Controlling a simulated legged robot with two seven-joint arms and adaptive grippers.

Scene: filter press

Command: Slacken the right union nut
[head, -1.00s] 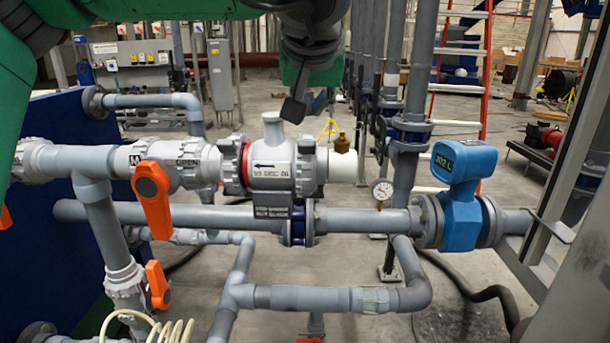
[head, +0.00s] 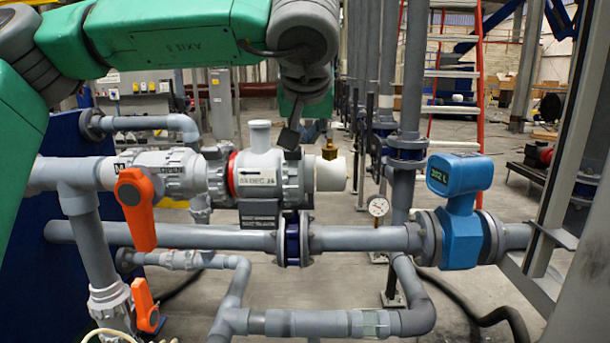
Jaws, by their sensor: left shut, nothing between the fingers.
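The grey check valve (head: 258,189) with an arrow label sits in the upper pipe run. The right union nut (head: 297,178) is the ribbed grey ring on its right side, next to a white pipe end (head: 331,174). My left gripper (head: 288,138) points down just above the valve's right side and the nut. Its fingers look dark and closed, with nothing held. It overlaps the valve's upper right edge, and I cannot tell whether it touches. My right gripper is out of view.
A brass fitting (head: 329,150) stands on the white pipe, close right of my gripper. An orange valve handle (head: 136,208) hangs at left. A lower grey pipe (head: 365,238) carries a blue flow meter (head: 460,210). A gauge (head: 378,207) stands behind. The valve's top stub (head: 260,136) rises left of my gripper.

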